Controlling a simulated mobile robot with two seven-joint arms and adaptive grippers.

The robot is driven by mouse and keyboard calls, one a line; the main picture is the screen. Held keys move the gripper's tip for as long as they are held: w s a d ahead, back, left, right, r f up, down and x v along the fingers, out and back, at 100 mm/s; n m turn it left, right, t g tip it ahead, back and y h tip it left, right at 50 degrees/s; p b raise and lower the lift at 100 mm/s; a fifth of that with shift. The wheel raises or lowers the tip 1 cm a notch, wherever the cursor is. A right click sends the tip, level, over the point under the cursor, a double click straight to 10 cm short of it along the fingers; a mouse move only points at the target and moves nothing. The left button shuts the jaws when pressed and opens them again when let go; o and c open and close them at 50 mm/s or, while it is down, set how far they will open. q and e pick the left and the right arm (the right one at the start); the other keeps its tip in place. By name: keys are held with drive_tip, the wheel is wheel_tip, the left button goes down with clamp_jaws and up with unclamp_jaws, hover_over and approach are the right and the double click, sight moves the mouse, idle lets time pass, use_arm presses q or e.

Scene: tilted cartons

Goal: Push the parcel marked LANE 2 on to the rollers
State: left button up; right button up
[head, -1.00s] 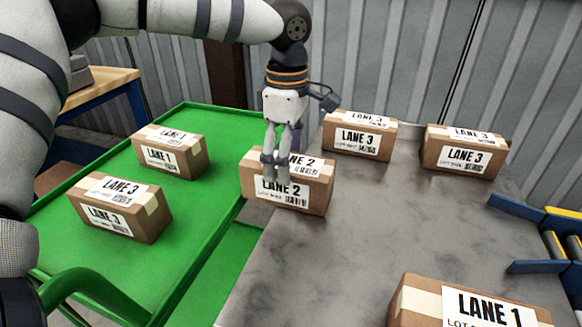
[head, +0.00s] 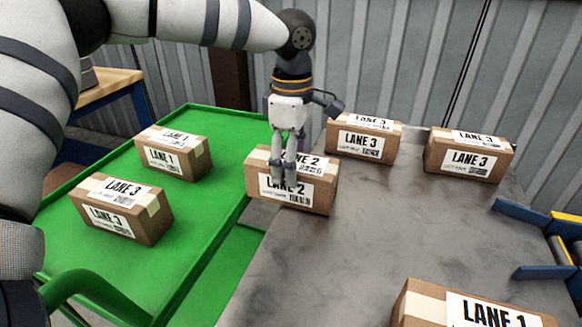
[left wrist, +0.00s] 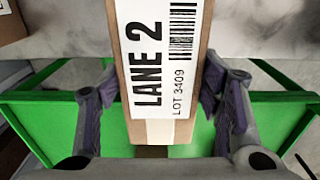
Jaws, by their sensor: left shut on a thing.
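The brown LANE 2 parcel (head: 318,195) sits at the left edge of the grey table, beside the green cart. Its LANE 2 label (left wrist: 160,60) also shows close up in the left wrist view. My left gripper (head: 284,180) comes down from above and is shut on this parcel, with a finger on either side of it in the left wrist view (left wrist: 165,105). The fingers cover part of the label in the head view. The rollers (head: 558,250) show partly at the right edge. My right gripper is not in view.
Two LANE 3 parcels (head: 364,140) (head: 468,158) stand at the back of the grey table (head: 400,225). A LANE 1 parcel (head: 425,305) is at the front. The green cart (head: 195,225) holds two more parcels. Blue guides (head: 545,271) flank the rollers. The table's middle is clear.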

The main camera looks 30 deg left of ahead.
use_arm(q)
drive_tip(key=shift+w+a+f, duration=0.15)
drive_tip(key=shift+w+f, duration=0.15)
drive_tip(key=shift+w, duration=0.3)
drive_tip(key=shift+r, duration=0.15)
drive_tip(key=o, duration=0.9)
drive_tip(key=shift+o, duration=0.2)
drive_tip(key=shift+r, duration=0.1)
